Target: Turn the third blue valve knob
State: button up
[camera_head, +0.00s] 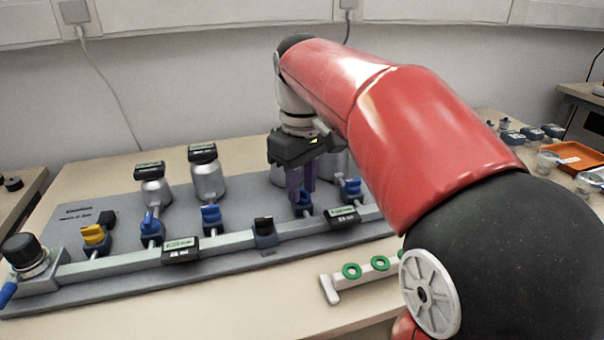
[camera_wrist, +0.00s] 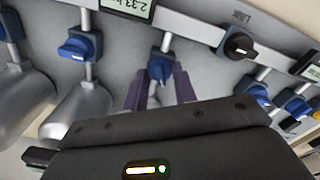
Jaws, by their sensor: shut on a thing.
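A row of blue valve knobs runs along a grey metal rail (camera_head: 120,262) on a flat grey board. From the left in the head view they are the first (camera_head: 151,224), the second (camera_head: 211,216), the third (camera_head: 304,202) and the fourth (camera_head: 352,189). My gripper (camera_head: 302,196) points down over the third knob, with its purple fingers on either side of it. In the wrist view, the third knob (camera_wrist: 160,68) sits between the fingertips (camera_wrist: 160,80), and my gripper is shut on it. The gripper body hides part of the silver vessels behind.
A yellow knob (camera_head: 95,235) and a black knob (camera_head: 265,228) also stand on the rail. Small displays (camera_head: 180,250) sit along it. Silver vessels (camera_head: 207,175) stand behind. A white bar with green rings (camera_head: 352,271) lies in front. An orange tray (camera_head: 572,155) is on the right.

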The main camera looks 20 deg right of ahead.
aim_at(302, 190)
jog(key=n+p, duration=0.2)
jog(key=n, duration=0.4)
jog(key=shift+r+n, duration=0.1)
jog(key=shift+n, duration=0.2)
jog(key=n, duration=0.5)
jog(key=shift+p, duration=0.3)
jog(key=shift+n, duration=0.4)
jog(key=o, duration=1)
jog(key=shift+c, duration=0.2)
notch_tip(302, 190, up, 8)
jog(key=shift+f, duration=0.2)
